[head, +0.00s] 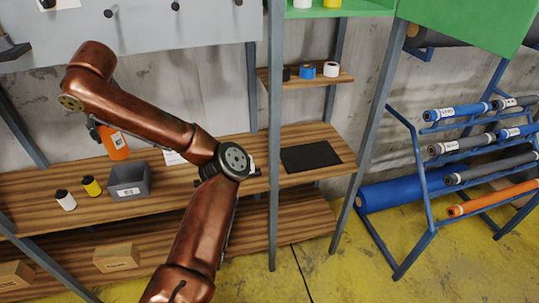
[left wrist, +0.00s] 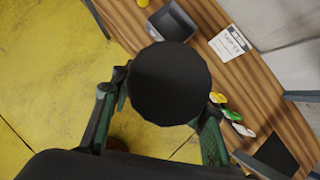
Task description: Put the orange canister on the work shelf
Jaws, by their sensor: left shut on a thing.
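The orange canister (head: 116,144), with a white label, is upright or nearly so in the head view, over the left part of the wooden work shelf (head: 218,193). My left gripper (head: 97,130) is shut on it, mostly hidden behind my arm and the canister. In the left wrist view the canister's round black top (left wrist: 170,83) fills the middle, between the dark green fingers of my left gripper (left wrist: 158,115). I cannot tell whether its base touches the shelf. My right gripper is not in view.
On the shelf stand a grey bin (head: 130,191), a yellow bottle (head: 91,186) and a white bottle (head: 65,200). A black mat (head: 310,156) lies at the right. Small coloured tools (left wrist: 230,115) lie near a paper sheet (left wrist: 229,43). Grey posts (head: 275,120) frame the shelf.

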